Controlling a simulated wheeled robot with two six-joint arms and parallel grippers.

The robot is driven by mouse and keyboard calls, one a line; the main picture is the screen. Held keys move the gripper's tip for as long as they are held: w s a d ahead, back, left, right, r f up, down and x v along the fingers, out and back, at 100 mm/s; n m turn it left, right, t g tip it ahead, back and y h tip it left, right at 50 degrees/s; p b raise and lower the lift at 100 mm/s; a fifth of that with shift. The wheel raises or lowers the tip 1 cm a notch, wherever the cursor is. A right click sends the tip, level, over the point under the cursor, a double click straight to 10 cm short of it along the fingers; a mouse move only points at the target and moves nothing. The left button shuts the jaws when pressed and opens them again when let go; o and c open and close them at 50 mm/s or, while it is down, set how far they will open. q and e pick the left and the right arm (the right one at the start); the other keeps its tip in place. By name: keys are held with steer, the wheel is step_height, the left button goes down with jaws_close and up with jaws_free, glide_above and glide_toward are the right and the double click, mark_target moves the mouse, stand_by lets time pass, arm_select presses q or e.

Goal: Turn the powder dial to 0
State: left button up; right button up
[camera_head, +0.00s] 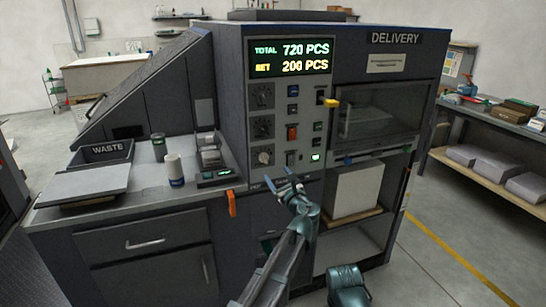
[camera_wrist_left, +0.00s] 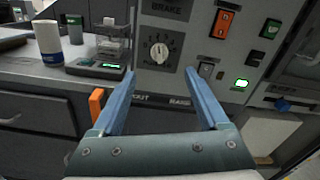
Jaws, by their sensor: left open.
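The powder dial is a pale round knob (camera_head: 264,156) low on the left of the control panel, below two darker dials. In the left wrist view the knob (camera_wrist_left: 159,52) sits on a dark plate with small numerals around it. Its mark seems to point about upward; the exact number is too small to read. My left gripper (camera_head: 279,169) is open and empty in front of the panel, just below and right of the dial. In the left wrist view the dial shows between and beyond the blue fingertips (camera_wrist_left: 160,70), not touched.
An orange switch (camera_wrist_left: 225,23) and a small grey switch (camera_wrist_left: 206,68) lie right of the dial. A lit green button (camera_wrist_left: 241,84) is farther right. The counter (camera_head: 120,200) at left holds cups and a small scale.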

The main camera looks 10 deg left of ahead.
mark_target(265, 158)
arm_select(q)
steer(key=x, duration=1.3)
steer(key=shift+w+a, duration=0.2)
steer(key=shift+a, duration=0.05)
jaws_close()
